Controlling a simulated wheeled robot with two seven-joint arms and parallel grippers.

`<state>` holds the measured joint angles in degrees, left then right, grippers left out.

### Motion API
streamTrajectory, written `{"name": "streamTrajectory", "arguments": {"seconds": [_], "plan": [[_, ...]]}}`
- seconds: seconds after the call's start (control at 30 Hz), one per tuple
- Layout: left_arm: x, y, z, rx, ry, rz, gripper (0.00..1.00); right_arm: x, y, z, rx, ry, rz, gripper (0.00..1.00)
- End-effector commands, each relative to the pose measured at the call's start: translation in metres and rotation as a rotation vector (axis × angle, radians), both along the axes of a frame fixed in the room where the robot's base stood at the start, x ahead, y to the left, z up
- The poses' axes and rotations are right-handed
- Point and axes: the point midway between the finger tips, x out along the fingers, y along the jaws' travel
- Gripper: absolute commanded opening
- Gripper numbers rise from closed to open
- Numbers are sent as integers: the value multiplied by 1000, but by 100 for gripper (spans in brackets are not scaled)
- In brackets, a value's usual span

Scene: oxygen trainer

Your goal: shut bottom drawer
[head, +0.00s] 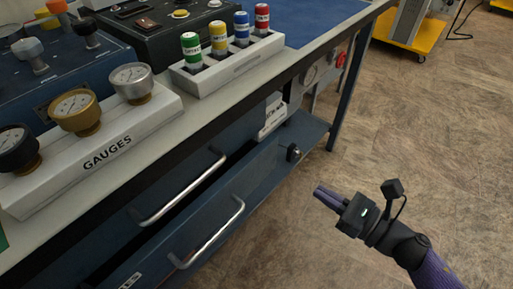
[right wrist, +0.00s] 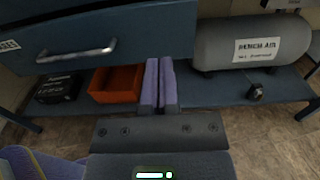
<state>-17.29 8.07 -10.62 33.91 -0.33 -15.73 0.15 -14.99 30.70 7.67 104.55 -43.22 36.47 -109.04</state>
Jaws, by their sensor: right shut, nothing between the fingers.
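The bottom drawer (head: 258,178) is a blue drawer under the bench with a silver bar handle (head: 212,237). Its front stands out from the bench, with a dark gap behind it, so it is pulled partly open. In the right wrist view the drawer front (right wrist: 150,28) and its handle (right wrist: 78,51) show at the upper left. My right gripper (head: 320,192) is shut and empty, to the right of the drawer and apart from it in the head view. Its fingers (right wrist: 159,65) overlap the drawer's lower edge in the wrist view. My left gripper is not in view.
An upper drawer handle (head: 178,188) sits behind the bottom drawer's front. The floor (head: 420,130) to the right is clear.

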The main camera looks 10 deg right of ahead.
Motion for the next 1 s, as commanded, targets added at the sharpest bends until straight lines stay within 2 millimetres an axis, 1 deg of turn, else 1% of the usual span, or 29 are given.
{"name": "streamTrajectory", "arguments": {"seconds": [0.1, 0.4, 0.5, 0.6, 0.77, 1.0], "plan": [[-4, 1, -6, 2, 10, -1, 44, 18, 13, -2, 1, -3, 3, 0], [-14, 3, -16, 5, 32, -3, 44, 72, 52, -2, 1, -3, 3, 0], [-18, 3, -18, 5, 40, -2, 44, 87, 63, -2, 1, -2, 1, 0], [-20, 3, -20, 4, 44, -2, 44, 98, 71, -1, 1, -2, 1, 0], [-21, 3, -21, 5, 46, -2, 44, 107, 78, -1, 1, 0, 1, 0], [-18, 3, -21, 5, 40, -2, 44, 108, 79, 0, 1, 0, 1, 0]]}}
